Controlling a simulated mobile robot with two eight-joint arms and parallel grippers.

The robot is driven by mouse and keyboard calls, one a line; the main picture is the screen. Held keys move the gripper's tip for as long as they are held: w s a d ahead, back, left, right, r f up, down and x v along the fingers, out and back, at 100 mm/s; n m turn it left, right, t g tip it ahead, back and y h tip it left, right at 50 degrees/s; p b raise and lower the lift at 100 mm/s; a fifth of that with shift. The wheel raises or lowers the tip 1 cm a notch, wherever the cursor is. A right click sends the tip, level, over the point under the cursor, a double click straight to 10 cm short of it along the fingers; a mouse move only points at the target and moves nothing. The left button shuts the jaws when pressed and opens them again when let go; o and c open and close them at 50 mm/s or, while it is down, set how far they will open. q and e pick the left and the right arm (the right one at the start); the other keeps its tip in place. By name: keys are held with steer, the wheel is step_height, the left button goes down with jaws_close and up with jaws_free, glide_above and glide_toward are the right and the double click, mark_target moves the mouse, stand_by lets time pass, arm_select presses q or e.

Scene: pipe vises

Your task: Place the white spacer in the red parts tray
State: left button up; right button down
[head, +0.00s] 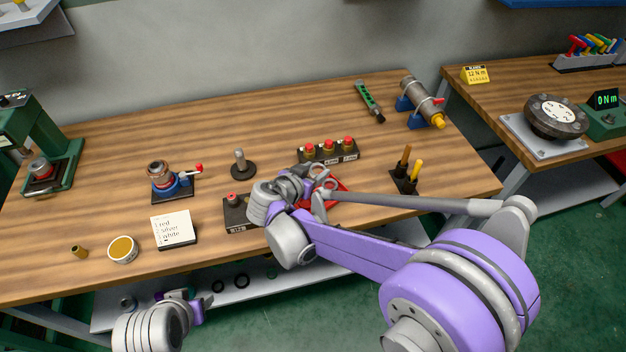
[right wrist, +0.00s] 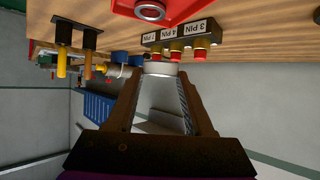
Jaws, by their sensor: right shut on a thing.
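The red parts tray (head: 342,187) lies near the table's front edge, partly hidden behind my right gripper and arm. In the right wrist view its red edge (right wrist: 187,10) shows at the top, with a grey ring (right wrist: 150,11) in it. My right gripper (right wrist: 160,72) is shut on the pale white spacer (right wrist: 160,67), held between its fingertips and apart from the tray. In the head view the right gripper (head: 318,186) is beside and over the tray's left part. My left gripper (head: 188,304) hangs low in front of the table; its fingers are not clear.
A block with several red-topped pieces (head: 328,150) stands behind the tray. A holder with orange and yellow handles (head: 406,178) stands to its right. A dark block (head: 236,214) and a note card (head: 173,228) are to the left. A small vise (head: 170,184) stands farther left.

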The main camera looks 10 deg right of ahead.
steer(key=shift+w+f, duration=0.1)
steer(key=shift+f, duration=0.15)
steer(key=f, duration=0.2)
steer(key=s+f, duration=0.1)
steer(key=f, duration=0.1)
steer(key=shift+s+b, duration=0.2)
steer(key=shift+b, duration=0.15)
steer(key=shift+w+f, duration=0.2)
steer(key=shift+f, duration=0.45)
step_height(320, 180, down, 3)
steer(key=shift+f, duration=0.1)
steer(key=shift+s, duration=0.15)
steer(key=c, duration=0.7)
jaws_free()
steer(key=shift+f, duration=0.1)
steer(key=o, duration=0.4)
steer(key=shift+w, duration=0.2)
arm_select(q)
steer(key=shift+s+f, duration=0.6)
steer(key=shift+f, duration=0.05)
arm_select(e)
steer(key=shift+s, duration=0.1)
